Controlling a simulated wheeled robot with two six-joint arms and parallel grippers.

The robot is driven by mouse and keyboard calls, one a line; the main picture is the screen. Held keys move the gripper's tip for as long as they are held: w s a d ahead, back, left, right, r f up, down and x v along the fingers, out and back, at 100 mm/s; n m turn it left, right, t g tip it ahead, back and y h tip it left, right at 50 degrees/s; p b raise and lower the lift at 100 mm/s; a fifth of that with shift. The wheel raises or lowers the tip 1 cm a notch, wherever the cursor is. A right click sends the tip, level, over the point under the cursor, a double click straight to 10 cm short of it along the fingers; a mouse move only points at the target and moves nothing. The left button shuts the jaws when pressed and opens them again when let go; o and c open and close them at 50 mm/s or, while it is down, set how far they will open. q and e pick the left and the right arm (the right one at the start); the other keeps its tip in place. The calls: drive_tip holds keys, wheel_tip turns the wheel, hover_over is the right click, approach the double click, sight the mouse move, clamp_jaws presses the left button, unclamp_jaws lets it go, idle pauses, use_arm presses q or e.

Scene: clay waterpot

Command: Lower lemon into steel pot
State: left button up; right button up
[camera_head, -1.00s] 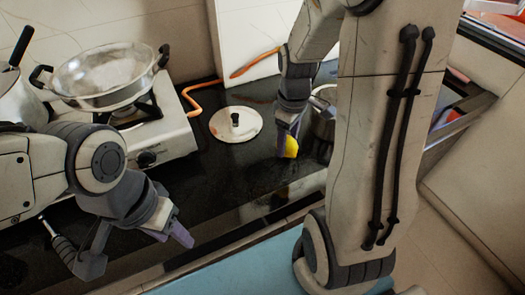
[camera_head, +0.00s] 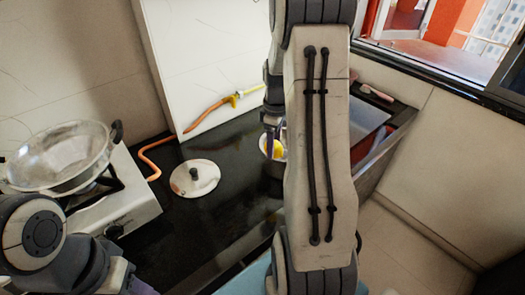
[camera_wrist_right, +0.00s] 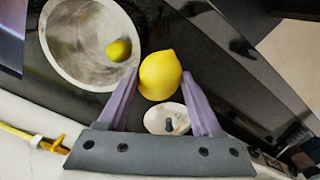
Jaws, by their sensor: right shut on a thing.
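My right gripper (camera_head: 273,132) is shut on a yellow lemon (camera_head: 278,149); in the right wrist view the lemon (camera_wrist_right: 160,75) sits between the two purple fingers (camera_wrist_right: 162,100). The steel pot (camera_wrist_right: 62,72) is open, beside the held lemon in that view, with its rim close to the left finger. A second yellow lemon shape (camera_wrist_right: 119,50) shows inside the pot; I cannot tell if it is a reflection. In the head view my right arm hides most of the pot (camera_head: 266,146). My left gripper (camera_head: 142,287) is mostly cut off at the bottom edge.
A round lid (camera_head: 194,178) with a black knob lies on the dark counter (camera_head: 190,225), left of the pot. A wok (camera_head: 60,160) stands on the stove (camera_head: 135,200) at left. An orange hose (camera_head: 158,150) runs along the back. A sink (camera_head: 355,130) is at right.

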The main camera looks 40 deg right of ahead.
use_arm(q)
wheel_tip(320, 180, up, 6)
drive_tip(key=p, duration=0.5)
drive_tip(key=shift+r, duration=0.25)
use_arm(e)
drive_tip(key=w+d, duration=0.3)
drive_tip(key=d, duration=0.4)
drive_tip(key=w+d, duration=0.3)
drive_tip(key=d, duration=0.4)
drive_tip(key=shift+w+d+f, duration=0.2)
drive_tip(key=shift+d+f, duration=0.15)
drive_tip(key=shift+f, duration=0.1)
use_arm(q)
drive_tip(key=shift+f, duration=0.1)
use_arm(e)
drive_tip(key=shift+f, duration=0.1)
use_arm(q)
wheel_tip(320, 180, down, 6)
drive_tip(key=b, duration=0.5)
drive_tip(key=shift+b, duration=0.35)
use_arm(e)
drive_tip(key=shift+f, duration=5.3)
use_arm(q)
drive_tip(key=shift+f+b, duration=1.55)
drive_tip(key=shift+f, duration=0.05)
use_arm(e)
drive_tip(key=shift+f, duration=2.5)
